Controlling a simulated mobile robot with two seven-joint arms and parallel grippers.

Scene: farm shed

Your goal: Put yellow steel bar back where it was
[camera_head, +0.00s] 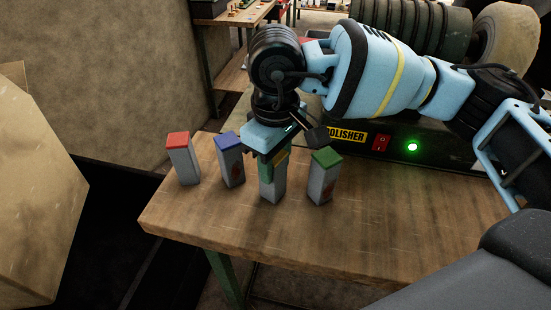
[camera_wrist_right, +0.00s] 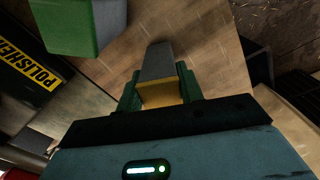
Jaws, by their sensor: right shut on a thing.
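The yellow steel bar (camera_head: 272,190) is grey with a yellow top and is upright over the wooden table (camera_head: 400,205). I cannot tell whether its base touches the wood. My right gripper (camera_head: 270,168) comes from above and is shut on its upper part, hiding most of the yellow. In the right wrist view, the bar (camera_wrist_right: 157,62) sits between the two green fingers of the gripper (camera_wrist_right: 160,92). My left gripper is in neither view.
A red-topped bar (camera_head: 183,160) and a blue-topped bar (camera_head: 230,162) stand left of the held bar. A green-topped bar (camera_head: 323,178) stands close on its right. The polisher (camera_head: 400,143) is behind, with a lit green lamp. The table's front is clear.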

